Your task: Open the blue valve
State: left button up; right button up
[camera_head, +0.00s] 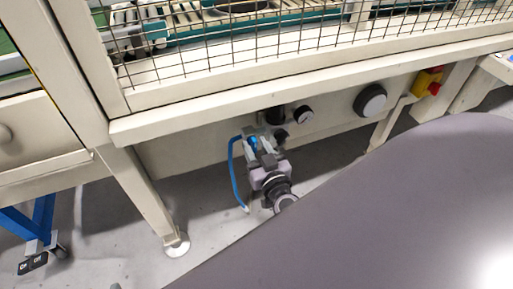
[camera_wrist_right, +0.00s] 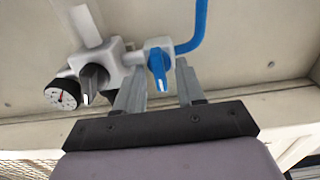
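The blue valve (camera_wrist_right: 158,64) is a blue knob on a white fitting under the machine's beam; its handle lies along the picture's vertical with a pale mark at the lower end. It also shows small in the head view (camera_head: 252,141). My right gripper (camera_wrist_right: 161,76) is open, one finger on each side of the blue knob. No clear grip on the knob shows, and I cannot tell whether a finger touches it. In the head view my right gripper (camera_head: 260,148) reaches up to the valve and partly covers the fitting. My left gripper is not in view.
A black knob (camera_wrist_right: 94,78) and a pressure gauge (camera_wrist_right: 62,95) sit left of the valve in the wrist view. A blue hose (camera_wrist_right: 193,27) leaves the fitting. In the head view, a table leg (camera_head: 146,197) stands left, and a red-yellow switch (camera_head: 428,82) is right.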

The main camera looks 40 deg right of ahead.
grip_shut()
